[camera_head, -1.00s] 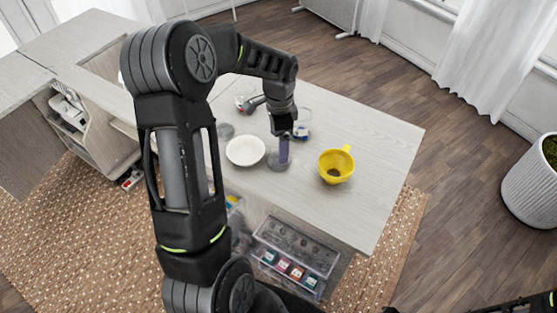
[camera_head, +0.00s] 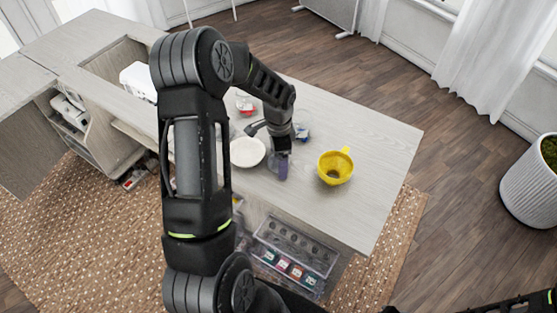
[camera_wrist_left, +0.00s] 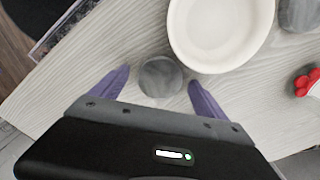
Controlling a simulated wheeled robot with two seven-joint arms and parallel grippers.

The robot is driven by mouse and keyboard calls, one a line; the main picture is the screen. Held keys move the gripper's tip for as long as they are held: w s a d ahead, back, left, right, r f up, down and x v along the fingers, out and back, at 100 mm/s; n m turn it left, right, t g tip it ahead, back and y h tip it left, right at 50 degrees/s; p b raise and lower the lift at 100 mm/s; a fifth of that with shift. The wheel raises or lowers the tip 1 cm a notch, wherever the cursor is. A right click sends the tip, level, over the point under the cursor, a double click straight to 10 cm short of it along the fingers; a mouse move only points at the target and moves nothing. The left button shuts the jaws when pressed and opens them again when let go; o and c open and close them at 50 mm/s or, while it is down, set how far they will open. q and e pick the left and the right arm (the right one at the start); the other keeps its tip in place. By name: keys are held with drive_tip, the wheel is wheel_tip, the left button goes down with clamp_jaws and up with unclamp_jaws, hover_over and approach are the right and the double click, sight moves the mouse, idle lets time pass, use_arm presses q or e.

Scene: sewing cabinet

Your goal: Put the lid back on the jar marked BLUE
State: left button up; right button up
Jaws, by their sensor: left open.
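A grey round disc that looks like a lid (camera_wrist_left: 161,77) lies flat on the table in the left wrist view. My left gripper (camera_wrist_left: 160,75) is open, with its purple fingers on either side of the disc and gaps to both. In the head view the left gripper (camera_head: 283,171) points down at the table beside the white bowl, and the disc there is hidden. A small jar with blue contents (camera_head: 302,132) stands just behind the gripper, partly covered by it. Its marking is too small to read. A second grey disc (camera_wrist_left: 301,13) lies beyond the bowl. My right gripper is out of view.
A white bowl (camera_head: 247,152) sits close left of the gripper, a yellow funnel-like cup (camera_head: 335,168) to its right. A jar with red contents (camera_head: 245,106) stands farther back. A clear drawer of small coloured items (camera_head: 290,265) is below the front edge. The table's right end is clear.

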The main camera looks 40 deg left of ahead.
use_arm(q)
drive_tip(key=shift+c, duration=0.3)
drive_tip(key=c, duration=1.3)
